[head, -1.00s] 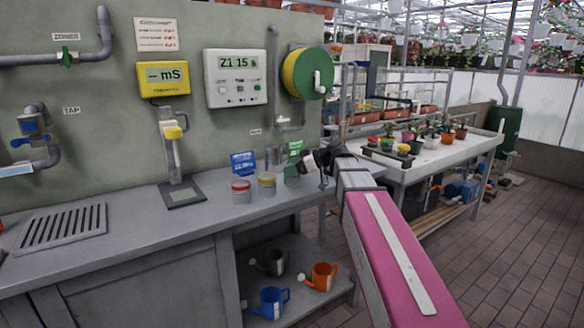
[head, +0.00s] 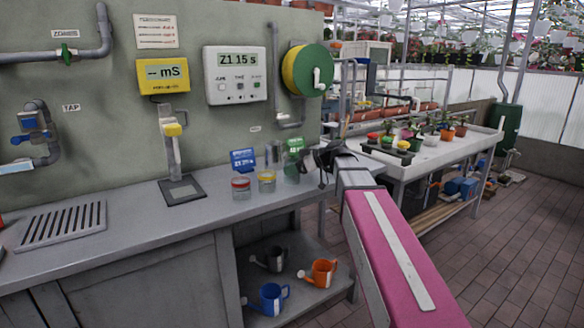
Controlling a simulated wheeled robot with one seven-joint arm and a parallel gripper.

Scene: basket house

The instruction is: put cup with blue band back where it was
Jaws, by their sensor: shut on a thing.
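My gripper (head: 324,160) is at the end of my arm, near the bench's right end, and it is seen small and dark. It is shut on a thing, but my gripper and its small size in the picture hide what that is. I cannot make out a blue band anywhere. A clear cup with a red band (head: 241,188) and one with a yellow band (head: 267,181) stand on the grey bench (head: 130,217), left of my gripper. A clear shape (head: 291,174), perhaps a cup, stands by a green card, just left of my gripper.
A blue card (head: 243,160) and the green card (head: 294,146) stand behind the cups. A scale-like plate (head: 182,190) and a drain grate (head: 62,224) are further left. Watering cans (head: 268,299) sit on the shelf below. A plant table (head: 440,152) is behind my arm.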

